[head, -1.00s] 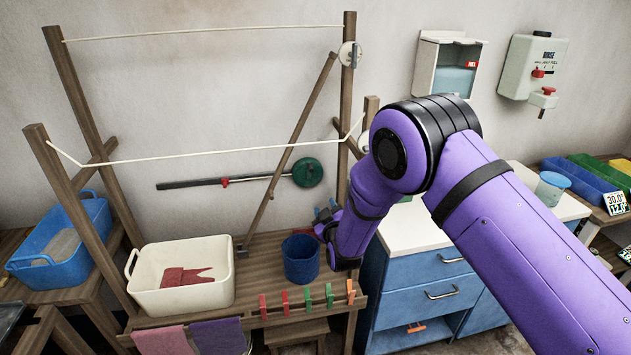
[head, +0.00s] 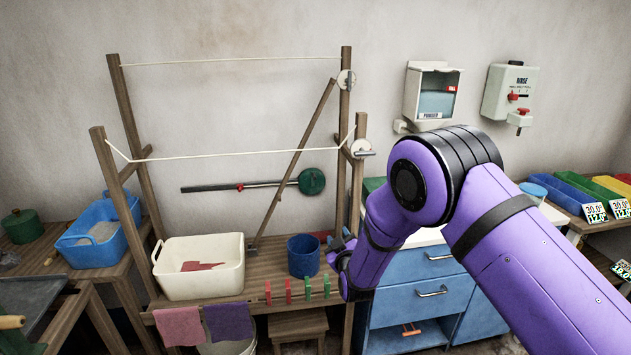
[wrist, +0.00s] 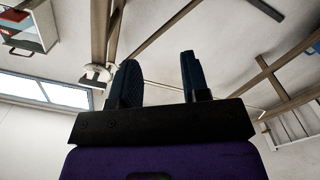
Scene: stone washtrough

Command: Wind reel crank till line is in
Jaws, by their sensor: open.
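A wooden drying rack carries two pale lines. The lower line (head: 235,156) sags slightly between the near posts and ends at another white reel (head: 361,148) with a small crank. My gripper (head: 337,245) is below the lower reel, near the right post, partly hidden by my purple wrist. In the wrist view my gripper (wrist: 160,78) points upward, its fingers apart with nothing between them. A pale reel (wrist: 95,74) on a post shows left of the fingers; which one I cannot tell.
A white basin (head: 199,285) and a blue bucket (head: 303,262) stand on the rack's shelf, with clothes pegs (head: 288,290) along its front edge. A blue cabinet (head: 410,290) stands right of the rack. A diagonal wooden bar (head: 295,160) leans across behind.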

